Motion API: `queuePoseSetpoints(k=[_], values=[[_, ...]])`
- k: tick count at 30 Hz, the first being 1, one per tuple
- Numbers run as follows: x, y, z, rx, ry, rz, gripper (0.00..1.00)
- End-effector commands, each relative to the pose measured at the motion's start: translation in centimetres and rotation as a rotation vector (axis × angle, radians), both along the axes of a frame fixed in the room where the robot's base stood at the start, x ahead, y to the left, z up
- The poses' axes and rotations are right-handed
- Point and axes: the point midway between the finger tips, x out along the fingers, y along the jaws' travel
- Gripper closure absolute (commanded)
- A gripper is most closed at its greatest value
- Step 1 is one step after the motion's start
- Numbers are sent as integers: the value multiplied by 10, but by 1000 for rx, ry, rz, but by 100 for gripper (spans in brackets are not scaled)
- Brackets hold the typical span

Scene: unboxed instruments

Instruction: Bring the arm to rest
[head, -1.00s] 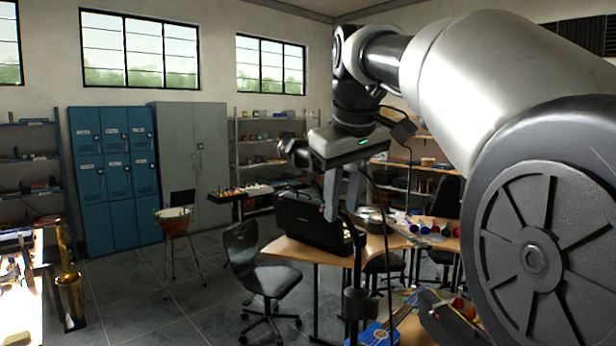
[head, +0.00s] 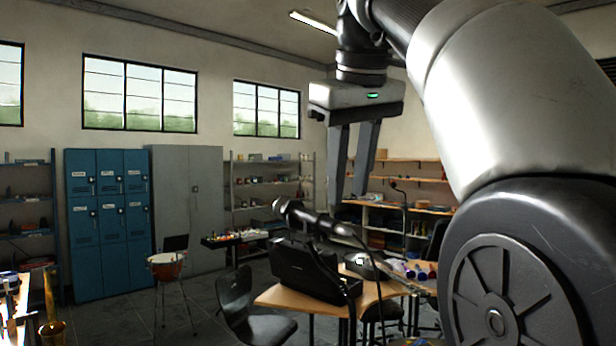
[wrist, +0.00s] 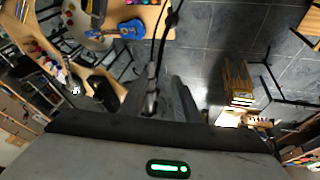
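My gripper (head: 349,192) hangs fingers down from my raised arm, in the middle of the head view. Its two grey fingers are apart, with nothing seen between them. It appears above the black microphone on a stand (head: 312,219) and the black case (head: 303,276) on the wooden table (head: 272,297). In the wrist view my gripper (wrist: 165,98) shows at the lower middle, its fingertips hard to make out. A blue guitar (wrist: 122,30) lies far below.
Blue lockers (head: 108,222) and a grey cabinet (head: 188,205) stand along the back wall. A drum on a stand (head: 165,266) and a black chair (head: 250,315) stand left of the table. The air around my gripper looks clear.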

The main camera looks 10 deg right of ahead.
Motion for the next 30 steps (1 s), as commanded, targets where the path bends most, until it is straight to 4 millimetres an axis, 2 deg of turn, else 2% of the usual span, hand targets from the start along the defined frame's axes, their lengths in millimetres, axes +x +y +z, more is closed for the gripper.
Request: queuePoseSetpoints(k=[10, 14, 17, 20, 26, 30], values=[[-1, 0, -1, 3, -1, -3, 71], [-7, -2, -13, 20, -3, -27, 71], [-17, -3, -36, 46, -8, -66, 71], [-32, -2, -68, 76, -18, -111, 71], [-70, 2, -153, 131, -34, -205, 71], [-103, 6, -222, 164, -46, -270, 71]])
